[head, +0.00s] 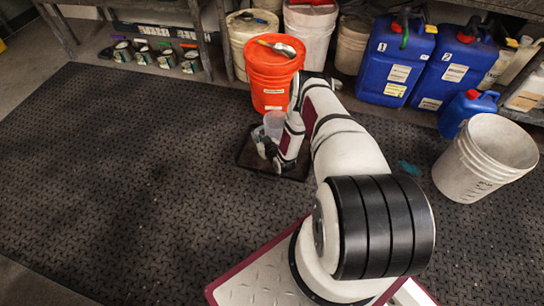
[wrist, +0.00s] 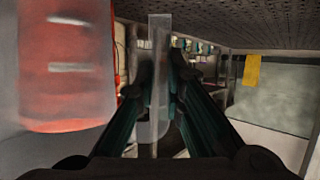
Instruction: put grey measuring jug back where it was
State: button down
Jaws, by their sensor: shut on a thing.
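The grey measuring jug (head: 274,122) is a small translucent vessel in the head view, between my arm and the orange bucket. My gripper (head: 266,146) is at it, low over a dark tray (head: 246,162) on the floor mat. In the wrist view, the fingers of my gripper (wrist: 160,92) close on a thin translucent wall of the jug (wrist: 160,48), which stands up between them. My gripper and arm hide part of the jug and tray. I cannot tell whether the jug's base touches the tray.
An orange bucket (head: 274,80) with a scoop on its lid stands just behind the jug. Blue jerrycans (head: 396,62) stand at the back right. A white empty bucket (head: 462,165) is on the right. Several small tins (head: 143,55) stand at the back left. The mat (head: 120,170) at left is clear.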

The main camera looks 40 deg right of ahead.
notch_tip(320, 180, down, 10)
jog(key=b, duration=0.5)
jog(key=shift+r, duration=0.15)
jog(key=c, duration=1.7)
grip_release()
